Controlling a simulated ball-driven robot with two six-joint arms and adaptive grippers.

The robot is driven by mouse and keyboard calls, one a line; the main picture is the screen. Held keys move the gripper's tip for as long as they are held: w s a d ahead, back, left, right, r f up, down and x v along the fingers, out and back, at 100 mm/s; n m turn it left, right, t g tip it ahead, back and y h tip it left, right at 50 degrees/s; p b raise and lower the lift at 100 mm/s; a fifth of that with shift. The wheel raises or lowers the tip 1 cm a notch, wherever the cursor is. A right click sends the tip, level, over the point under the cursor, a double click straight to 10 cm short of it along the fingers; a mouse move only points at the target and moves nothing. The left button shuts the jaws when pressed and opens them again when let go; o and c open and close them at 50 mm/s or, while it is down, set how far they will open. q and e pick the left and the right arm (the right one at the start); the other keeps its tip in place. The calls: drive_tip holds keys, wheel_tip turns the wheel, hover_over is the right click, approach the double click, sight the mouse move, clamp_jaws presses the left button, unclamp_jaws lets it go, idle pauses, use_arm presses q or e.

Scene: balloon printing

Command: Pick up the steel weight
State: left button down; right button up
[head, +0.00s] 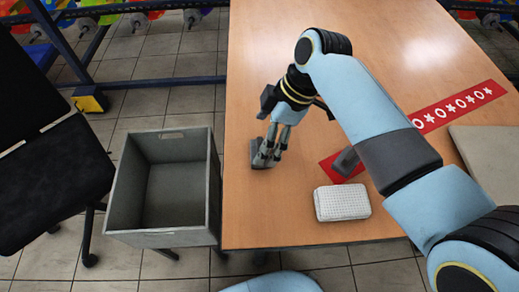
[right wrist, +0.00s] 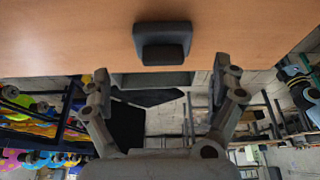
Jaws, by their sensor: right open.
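A dark grey steel weight (head: 257,153) with a flat base and a raised block stands on the table near its left edge. It also shows in the right wrist view (right wrist: 162,40), at the top centre. My right gripper (head: 269,153) is just beside it in the head view and hides part of it. In the right wrist view the fingers of the right gripper (right wrist: 162,76) are spread wide with nothing between them, and the weight is beyond their tips. A similar dark grey block (head: 347,161) stands on the red strip. My left gripper is not in view.
The wooden table (head: 290,215) holds a white pad-like block (head: 342,203) and a red patterned strip (head: 455,110), partly behind my right arm. A grey, empty-looking crate (head: 158,238) stands left of the table. A black chair (head: 50,170) is further left. The table's far part is clear.

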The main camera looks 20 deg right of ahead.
sight(255, 144)
drive_tip(key=x, duration=0.4)
drive_tip(key=shift+s+d+f, duration=0.2)
drive_tip(key=shift+f, duration=0.15)
drive_tip(key=shift+r, duration=0.1)
drive_tip(key=c, duration=1.7)
